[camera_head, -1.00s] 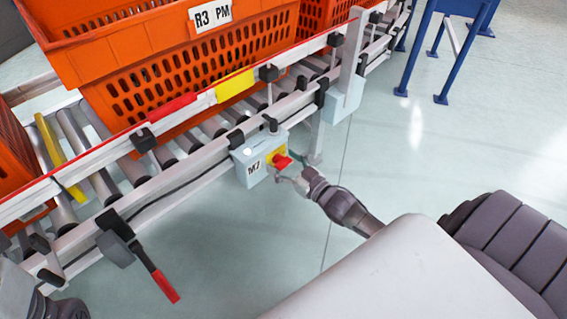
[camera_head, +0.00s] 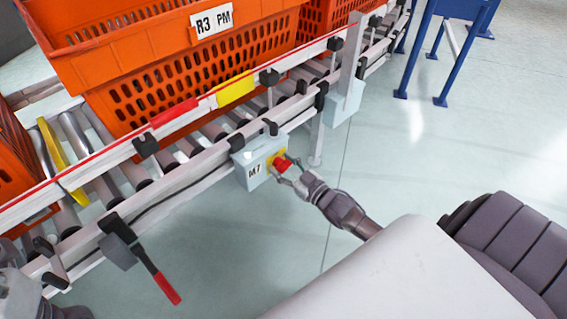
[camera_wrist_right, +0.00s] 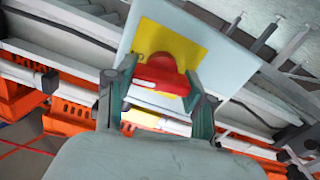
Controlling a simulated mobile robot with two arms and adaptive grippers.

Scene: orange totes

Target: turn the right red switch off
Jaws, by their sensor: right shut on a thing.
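The red switch (camera_head: 281,164) is a knob on a yellow plate on the front of a pale blue box (camera_head: 250,174) marked M7, fixed to the conveyor's side rail. My right gripper (camera_head: 287,170) reaches it from the right, with its fingers on either side of the knob. In the right wrist view, the red switch (camera_wrist_right: 160,74) sits between the two fingers of my right gripper (camera_wrist_right: 162,83), in front of the yellow plate (camera_wrist_right: 185,45). The gripper is shut on the knob. Only grey parts of my left arm show at the lower left; its gripper is out of view.
A lever with a red handle (camera_head: 166,288) hangs from the conveyor rail (camera_head: 185,185) at the left. Orange totes (camera_head: 160,90) stand on the rollers behind. Another pale box (camera_head: 346,100) is on a post farther right. A blue stand (camera_head: 445,45) is at the back. Floor at right is clear.

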